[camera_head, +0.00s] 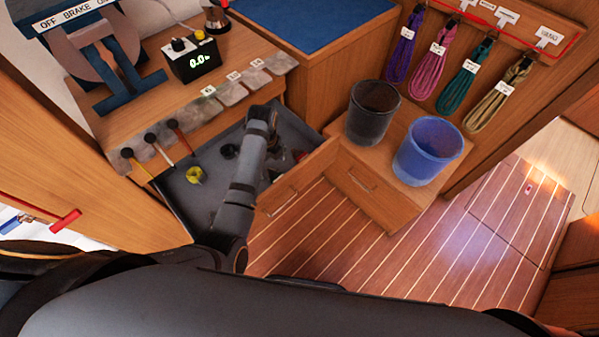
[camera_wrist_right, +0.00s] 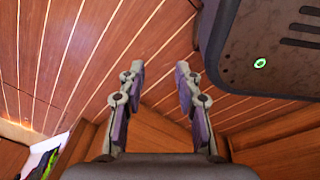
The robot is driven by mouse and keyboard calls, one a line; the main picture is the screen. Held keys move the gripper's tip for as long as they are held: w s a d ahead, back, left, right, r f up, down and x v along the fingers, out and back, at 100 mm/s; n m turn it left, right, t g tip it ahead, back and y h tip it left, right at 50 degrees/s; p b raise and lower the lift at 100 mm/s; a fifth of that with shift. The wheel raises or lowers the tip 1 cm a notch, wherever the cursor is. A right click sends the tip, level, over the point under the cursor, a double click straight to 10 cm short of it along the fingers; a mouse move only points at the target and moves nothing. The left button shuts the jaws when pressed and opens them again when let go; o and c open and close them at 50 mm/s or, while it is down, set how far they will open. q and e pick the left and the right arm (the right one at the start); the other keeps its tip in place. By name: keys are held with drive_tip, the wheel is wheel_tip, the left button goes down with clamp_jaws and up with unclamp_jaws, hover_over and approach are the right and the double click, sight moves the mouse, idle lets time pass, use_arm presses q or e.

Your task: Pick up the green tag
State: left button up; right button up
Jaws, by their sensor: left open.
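I cannot clearly make out a green tag in either view. An open grey-lined drawer (camera_head: 205,203) in the head view holds several small items, partly hidden by my left arm. My left gripper (camera_head: 274,152) is small and dark in the picture, over the right part of this drawer, and is open; its fingers are hard to separate from the items below. A teal-green coiled line (camera_head: 463,79) hangs on the wall rack with a white label on it. My right gripper (camera_wrist_right: 158,80) is open and empty in the right wrist view, above the striped wooden floor.
A yellow item (camera_head: 194,175) and a dark round item (camera_head: 230,151) lie in the drawer. A black bucket (camera_head: 371,115) and a blue bucket (camera_head: 427,152) stand right of it. Purple (camera_head: 401,57), pink (camera_head: 434,57) and tan (camera_head: 497,97) lines hang behind.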

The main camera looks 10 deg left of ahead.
use_arm(q)
drive_tip(key=w+d+m, duration=0.1)
drive_tip(key=w, duration=0.1)
drive_tip(key=b, duration=0.1)
hover_over(278, 176)
drive_tip(key=s, duration=0.1)
drive_tip(key=f, duration=0.4)
drive_tip(key=shift+s+f, duration=0.2)
drive_tip(key=shift+f, duration=0.2)
drive_tip(key=shift+w+f, duration=0.15)
drive_tip(key=shift+f, duration=0.3)
drive_tip(key=f+b, duration=0.1)
drive_tip(key=f, duration=0.4)
drive_tip(key=shift+d+f, duration=0.1)
drive_tip(key=shift+d, duration=0.1)
use_arm(e)
drive_tip(key=f, duration=0.2)
drive_tip(key=s+f, duration=0.1)
drive_tip(key=shift+f, duration=0.4)
use_arm(q)
drive_tip(key=shift+c, duration=0.2)
drive_tip(key=c, duration=1.2)
use_arm(e)
drive_tip(key=shift+r, duration=0.1)
